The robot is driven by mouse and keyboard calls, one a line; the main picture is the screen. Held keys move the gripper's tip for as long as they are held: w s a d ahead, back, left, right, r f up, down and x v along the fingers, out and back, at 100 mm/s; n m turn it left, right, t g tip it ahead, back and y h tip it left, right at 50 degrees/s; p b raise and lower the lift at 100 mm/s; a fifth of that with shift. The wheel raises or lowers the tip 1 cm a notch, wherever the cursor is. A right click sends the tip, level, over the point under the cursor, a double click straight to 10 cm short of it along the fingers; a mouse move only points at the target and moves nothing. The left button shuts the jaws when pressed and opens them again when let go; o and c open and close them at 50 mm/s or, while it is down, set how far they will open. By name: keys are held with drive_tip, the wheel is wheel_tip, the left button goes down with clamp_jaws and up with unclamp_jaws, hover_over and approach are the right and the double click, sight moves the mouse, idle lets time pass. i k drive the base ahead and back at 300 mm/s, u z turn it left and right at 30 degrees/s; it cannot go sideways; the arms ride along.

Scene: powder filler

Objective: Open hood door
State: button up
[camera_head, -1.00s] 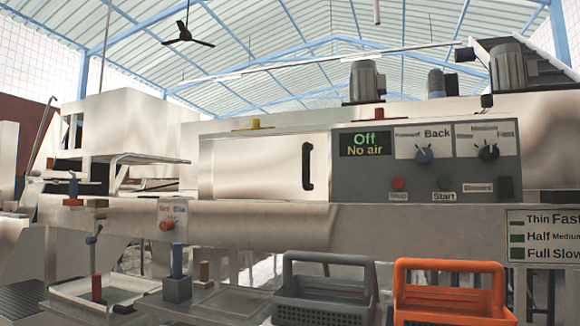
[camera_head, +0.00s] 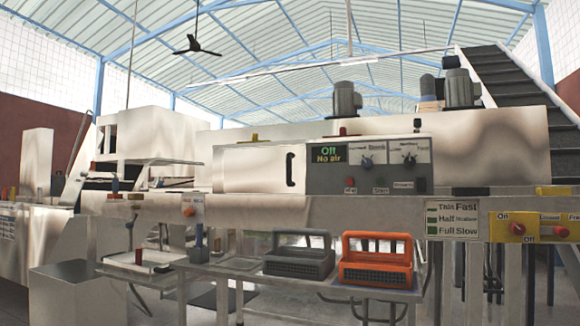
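The hood door (camera_head: 250,169) is a pale metal panel on the front of the long machine, left of the grey control panel (camera_head: 369,165). It looks shut. Its black upright handle (camera_head: 290,170) is near the door's right edge. The display on the control panel reads "Off" and "No air". My gripper is not in view, and nothing touches the handle.
A table in front of the machine holds a grey basket (camera_head: 300,262) and an orange basket (camera_head: 378,268) below the door and panel. A yellow switch box (camera_head: 535,228) is at the right. A grey box (camera_head: 75,290) stands at the lower left.

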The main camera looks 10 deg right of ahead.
sight(272, 169)
drive_tip(key=u, duration=0.45)
drive_tip(key=i, duration=1.35)
drive_tip(key=z, duration=0.25)
